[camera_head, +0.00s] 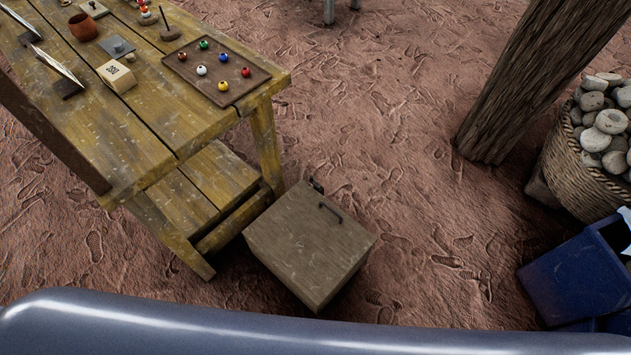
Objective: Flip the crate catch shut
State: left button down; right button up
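The crate (305,248) is a grey-brown wooden box on the ground, right beside the table's near right leg. Its lid lies flat and looks closed. A dark handle (331,213) is on the lid near the far right edge. A small dark fitting (316,186), possibly the catch, sticks up at the far corner. It is too small to tell whether it is open or shut. Neither of my grippers is in view.
A worn yellow wooden table (115,140) with a lower shelf stands at left, bearing a tray (256,91) of coloured balls. A thick post (520,90), a basket (570,170) of stones and a blue bin (575,280) are at right. Ground right of the crate is clear.

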aim_at(312, 180)
jog(key=i+l+u, duration=0.2)
jog(key=l, duration=0.4)
jog(key=i+l+u, duration=0.25)
jog(key=l, duration=0.35)
jog(key=l+u, duration=0.2)
jog(key=l, duration=0.4)
jog(key=i+l+u, duration=0.1)
jog(key=l+u, duration=0.15)
jog(key=l, duration=0.45)
